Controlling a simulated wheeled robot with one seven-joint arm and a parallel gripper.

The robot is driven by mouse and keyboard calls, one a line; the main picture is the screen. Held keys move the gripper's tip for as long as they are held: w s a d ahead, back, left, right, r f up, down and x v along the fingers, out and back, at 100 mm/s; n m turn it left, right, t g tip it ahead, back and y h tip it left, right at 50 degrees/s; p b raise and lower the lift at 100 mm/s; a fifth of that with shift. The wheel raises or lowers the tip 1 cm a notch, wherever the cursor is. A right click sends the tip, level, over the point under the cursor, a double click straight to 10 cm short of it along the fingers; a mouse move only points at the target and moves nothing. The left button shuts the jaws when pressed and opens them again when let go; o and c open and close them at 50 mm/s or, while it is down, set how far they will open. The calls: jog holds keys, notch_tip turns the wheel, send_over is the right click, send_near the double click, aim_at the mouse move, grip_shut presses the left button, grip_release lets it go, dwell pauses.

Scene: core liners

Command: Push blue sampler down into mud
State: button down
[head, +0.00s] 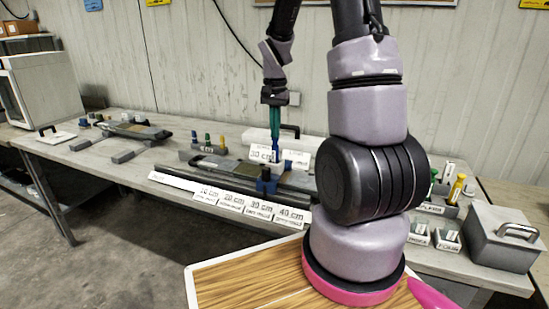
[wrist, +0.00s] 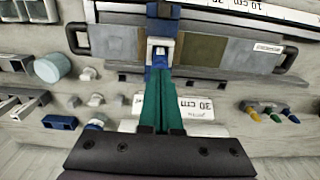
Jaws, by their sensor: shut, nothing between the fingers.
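The blue sampler (head: 267,183) stands upright over the dark tray holding a mud core, at the middle of the bench. In the wrist view the sampler (wrist: 160,58) shows a blue frame with a pale centre. My gripper (head: 274,133) has long teal fingers pointing down, shut and empty, above the sampler. In the wrist view the shut fingers (wrist: 160,82) end close over the sampler's pale part; I cannot tell whether they touch. The tray (wrist: 85,40) has grey, olive and brown mud sections in this view. How deep the sampler sits is hidden.
A row of depth cards (head: 245,203) lines the front of the bench. A 30 cm card (head: 263,153) stands behind the tray. Coloured vials in a rack (head: 208,147) stand left of it. A grey box (head: 503,237) is at the right. Another tray (head: 132,130) lies further left.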

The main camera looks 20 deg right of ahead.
jog(key=shift+f, duration=0.45)
dwell(0.3)
jog(key=shift+r, duration=3.55)
